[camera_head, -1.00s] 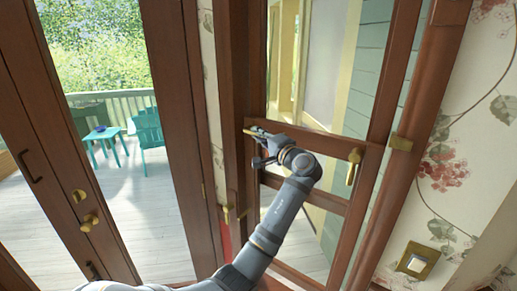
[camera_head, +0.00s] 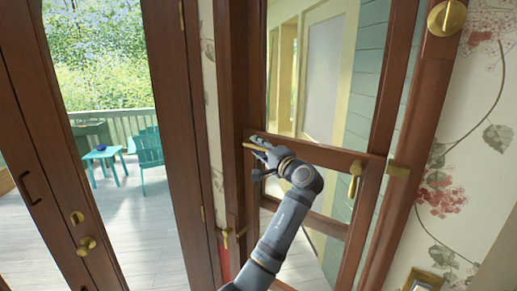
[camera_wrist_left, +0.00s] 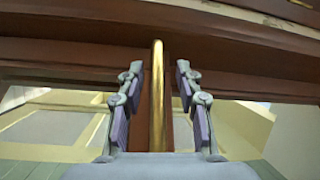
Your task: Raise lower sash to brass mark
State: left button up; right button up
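The lower sash is brown-framed and glazed; its horizontal rail (camera_head: 325,155) carries two brass handles. The right handle (camera_head: 355,180) is free. The left handle (camera_head: 257,148) is at my left gripper (camera_head: 262,150). In the left wrist view, the fingers (camera_wrist_left: 158,85) stand on both sides of the brass handle bar (camera_wrist_left: 157,120), with a gap on each side, so the gripper is open around it. A brass mark (camera_head: 398,169) sits on the right side of the frame, slightly higher than the right handle in the picture. My right gripper is not in view.
A round brass piece (camera_head: 447,17) is at the frame's upper right. Brass fittings (camera_head: 227,236) are low on the left jamb. Floral wallpaper (camera_head: 465,150) lies right. A door (camera_head: 60,170) with a brass knob (camera_head: 86,245) stands left. A teal chair (camera_head: 148,148) is outside.

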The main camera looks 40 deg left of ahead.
pick_arm(q)
jog(key=shift+f, duration=0.1)
jog(key=shift+d, duration=0.1)
jog(key=v, duration=1.1)
jog(key=shift+d, duration=0.35)
jog(key=shift+s, duration=0.1)
